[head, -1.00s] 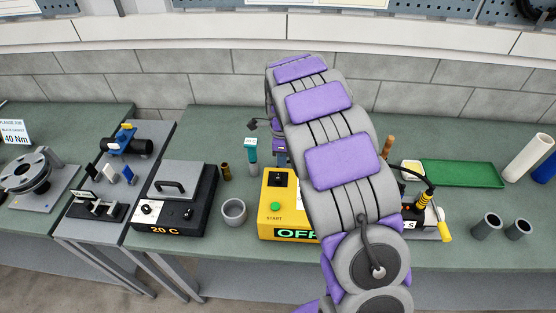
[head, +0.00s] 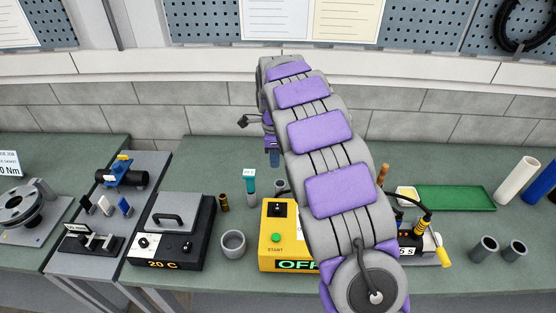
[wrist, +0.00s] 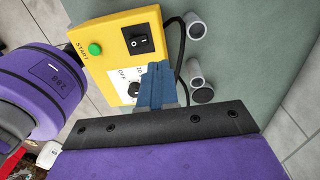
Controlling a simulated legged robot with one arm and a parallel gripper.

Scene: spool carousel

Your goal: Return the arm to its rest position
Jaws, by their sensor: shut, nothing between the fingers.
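My arm, in grey and purple segments, rises through the middle of the head view and reaches out over the green bench. My gripper (head: 273,158) shows only partly at its far end, behind the yellow control box. In the wrist view, the blue fingers of my gripper (wrist: 155,87) are together with nothing between them. They point toward the yellow control box (wrist: 103,62), overlapping its lower edge in the picture and partly covering a dial. The same yellow box (head: 276,240), with a green START button and an OFF display, stands on the bench beside my arm, which hides its right part.
Left of the box are a grey cup (head: 233,244), a hot plate (head: 172,228) reading 20 C and a teal-capped tool (head: 250,185). To the right are a green tray (head: 455,198) and two grey cylinders (head: 484,249). A wall with pegboards (head: 212,35) stands behind the bench.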

